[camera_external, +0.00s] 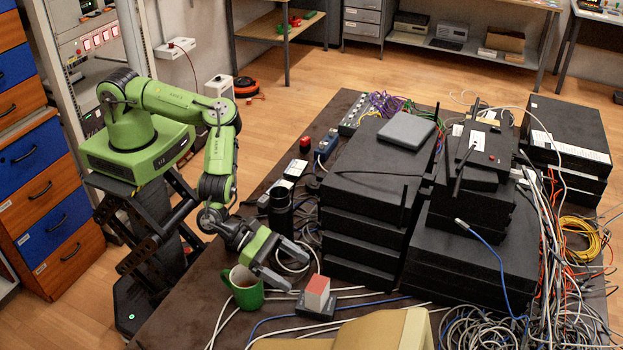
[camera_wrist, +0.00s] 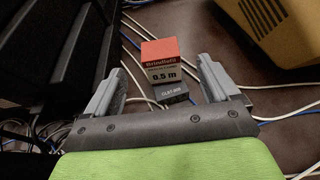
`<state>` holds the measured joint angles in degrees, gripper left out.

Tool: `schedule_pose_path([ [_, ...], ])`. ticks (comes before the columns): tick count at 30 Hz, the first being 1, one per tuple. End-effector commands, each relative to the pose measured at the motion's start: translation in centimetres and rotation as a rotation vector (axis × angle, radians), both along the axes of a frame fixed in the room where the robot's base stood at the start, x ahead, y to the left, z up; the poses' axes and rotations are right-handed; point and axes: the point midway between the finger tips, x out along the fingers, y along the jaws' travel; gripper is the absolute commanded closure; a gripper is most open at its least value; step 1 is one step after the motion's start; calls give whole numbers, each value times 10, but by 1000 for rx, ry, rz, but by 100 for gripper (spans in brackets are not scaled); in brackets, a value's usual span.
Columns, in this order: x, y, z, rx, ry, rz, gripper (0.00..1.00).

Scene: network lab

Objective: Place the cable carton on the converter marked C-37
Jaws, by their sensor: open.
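The cable carton (camera_external: 317,292) is a small box with a red top and pale sides. It stands on a dark block (camera_external: 316,310) near the table's front edge. My gripper (camera_external: 299,271) is open and empty, just left of and above the carton. In the wrist view the carton appears between the two fingers (camera_wrist: 160,75), apart from both. I cannot make out a C-37 mark anywhere.
A green mug (camera_external: 245,290) stands just left of my gripper. A stack of black boxes (camera_external: 365,205) rises behind the carton. A beige casing (camera_external: 385,332) is at the front. Small devices (camera_external: 298,168) lie at the table's far left. Loose cables (camera_external: 480,325) cover the right.

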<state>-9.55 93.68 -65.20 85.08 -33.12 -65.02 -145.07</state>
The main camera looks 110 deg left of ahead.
Motion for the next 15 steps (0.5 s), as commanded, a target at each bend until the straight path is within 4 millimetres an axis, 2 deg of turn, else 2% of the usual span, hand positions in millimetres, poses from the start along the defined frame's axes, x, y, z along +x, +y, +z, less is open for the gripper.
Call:
schedule_pose_path([
  [1,-10,0,9,-4,3,-1,12],
  [3,-21,0,12,-3,4,0,12],
  [8,-28,-3,22,22,-7,-26,12],
  [11,-24,-15,49,151,-25,-163,12],
  [15,-28,-35,107,524,-55,-483,12],
])
